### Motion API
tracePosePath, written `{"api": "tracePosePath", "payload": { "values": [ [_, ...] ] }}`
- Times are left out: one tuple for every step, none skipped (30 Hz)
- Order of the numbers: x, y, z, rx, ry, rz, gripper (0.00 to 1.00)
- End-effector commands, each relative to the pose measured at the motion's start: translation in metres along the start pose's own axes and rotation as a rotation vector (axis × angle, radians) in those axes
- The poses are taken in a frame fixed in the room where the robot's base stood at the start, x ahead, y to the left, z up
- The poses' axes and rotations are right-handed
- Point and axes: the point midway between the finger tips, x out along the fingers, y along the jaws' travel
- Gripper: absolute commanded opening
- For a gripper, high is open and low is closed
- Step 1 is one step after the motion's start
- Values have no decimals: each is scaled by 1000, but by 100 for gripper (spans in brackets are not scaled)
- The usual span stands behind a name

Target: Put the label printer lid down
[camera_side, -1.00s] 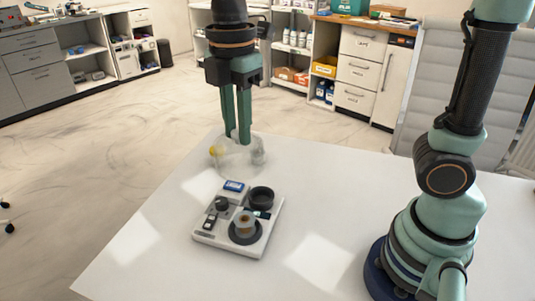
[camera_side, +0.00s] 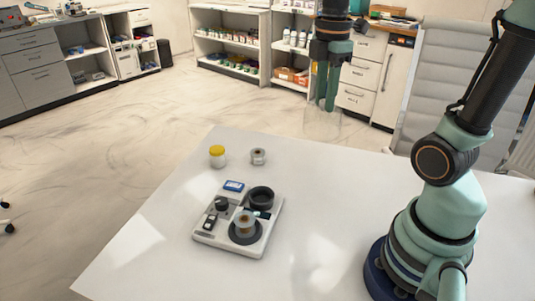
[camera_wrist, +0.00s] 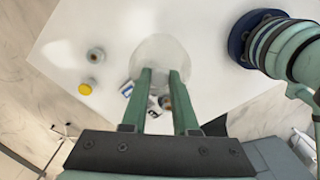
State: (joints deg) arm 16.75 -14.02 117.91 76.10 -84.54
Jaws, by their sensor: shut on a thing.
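My gripper (camera_side: 325,104) is high at the back of the table in the side view, shut on a clear see-through lid (camera_side: 322,124). In the wrist view the lid (camera_wrist: 160,50) shows as a faint round shape beyond the fingertips (camera_wrist: 160,72), with white table beneath it. The lid hangs in the air, apart from the printer. The label printer (camera_side: 214,239) sits uncovered on the table, with a roll, dark round parts and a blue display on top. In the wrist view my fingers and the lid partly hide it.
A yellow-capped jar (camera_side: 217,158) and a small grey-and-clear container (camera_side: 258,157) stand behind the printer near the table's back edge. The white table (camera_side: 325,220) is clear to the right of the printer, up to my base.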

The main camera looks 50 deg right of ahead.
Motion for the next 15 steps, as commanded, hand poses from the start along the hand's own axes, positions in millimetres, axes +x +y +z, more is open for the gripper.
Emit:
{"api": "tracePosePath", "payload": {
  "values": [
    [4, -1, 3, 5, 0, -2, 0],
    [7, -1, 3, 6, 0, -2, 0],
    [12, -1, 4, 6, 0, -4, 0],
    [18, -1, 4, 6, 0, -4, 0],
    [24, -2, 4, 6, 0, -6, 0],
    [34, -2, 4, 6, -1, -7, 0],
    [41, -2, 4, 6, -1, -8, 0],
    [48, -2, 4, 5, -1, -8, 0],
    [58, -2, 4, 6, -1, -9, 0],
    [66, -2, 4, 5, -1, -8, 0],
    [73, -2, 3, 5, -1, -8, 0],
    [83, -2, 3, 5, -1, -8, 0],
    [90, -2, 3, 5, -1, -8, 0],
    [98, -2, 3, 5, -1, -9, 0],
    [108, -2, 3, 5, -1, -9, 0]
  ]
}}
